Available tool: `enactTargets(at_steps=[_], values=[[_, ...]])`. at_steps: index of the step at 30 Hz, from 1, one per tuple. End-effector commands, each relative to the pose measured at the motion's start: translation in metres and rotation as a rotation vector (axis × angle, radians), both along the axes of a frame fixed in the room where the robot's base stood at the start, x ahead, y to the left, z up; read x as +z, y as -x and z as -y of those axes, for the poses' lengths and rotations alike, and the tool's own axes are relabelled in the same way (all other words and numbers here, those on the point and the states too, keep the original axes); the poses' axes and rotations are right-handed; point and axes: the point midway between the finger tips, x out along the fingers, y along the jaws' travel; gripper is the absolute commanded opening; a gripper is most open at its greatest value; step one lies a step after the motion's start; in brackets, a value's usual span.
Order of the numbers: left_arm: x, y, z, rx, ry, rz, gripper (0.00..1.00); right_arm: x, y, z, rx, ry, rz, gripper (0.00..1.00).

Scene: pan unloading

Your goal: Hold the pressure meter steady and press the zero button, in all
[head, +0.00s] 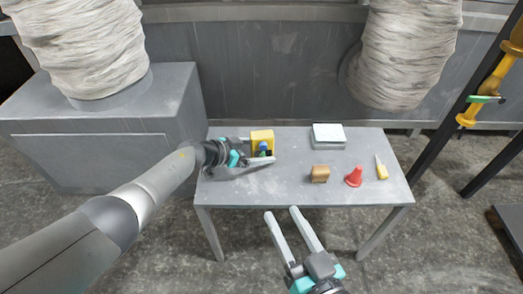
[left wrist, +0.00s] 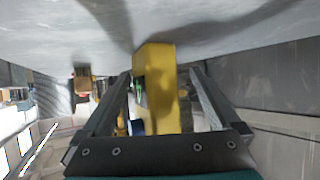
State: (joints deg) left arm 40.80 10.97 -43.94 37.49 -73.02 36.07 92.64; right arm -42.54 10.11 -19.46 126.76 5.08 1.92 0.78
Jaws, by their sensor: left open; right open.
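The pressure meter (head: 262,137) is a yellow block with a dark face and a blue part, standing at the left of the grey table. My left gripper (head: 260,153) reaches in from the left with its jaws open, one finger in front of the meter. In the left wrist view the meter (left wrist: 160,85) stands between the two open fingers, with a green and a blue part on its left face. I cannot tell whether a finger touches it. The zero button cannot be made out for certain. My right gripper (head: 280,214) is open and empty, in front of the table's front edge.
The grey table (head: 235,190) also holds a brown block (head: 320,173), a red cone-shaped object (head: 354,177), a yellow-handled tool (head: 382,170) and a white-topped box (head: 328,136). Large wrapped ducts (head: 405,50) hang behind. The table's front middle is clear.

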Motion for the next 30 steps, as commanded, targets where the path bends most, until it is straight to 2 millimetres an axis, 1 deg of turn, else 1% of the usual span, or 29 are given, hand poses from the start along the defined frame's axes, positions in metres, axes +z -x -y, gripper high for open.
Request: enactTargets(at_steps=[11,12,30], values=[[-0.0009,-0.0016,0.0026,0.000,0.001,0.001,0.96,0.0019,0.0015,-0.0007,-0.002,-0.014,0.019,0.50],[-0.0009,-0.0016,0.0026,0.000,0.001,0.001,0.95,0.0018,0.0015,-0.0007,-0.002,-0.014,0.019,0.50],[-0.0012,-0.0014,0.0021,0.000,0.000,0.000,0.28,0.0014,0.0014,-0.0007,-0.002,-0.012,0.018,0.50]])
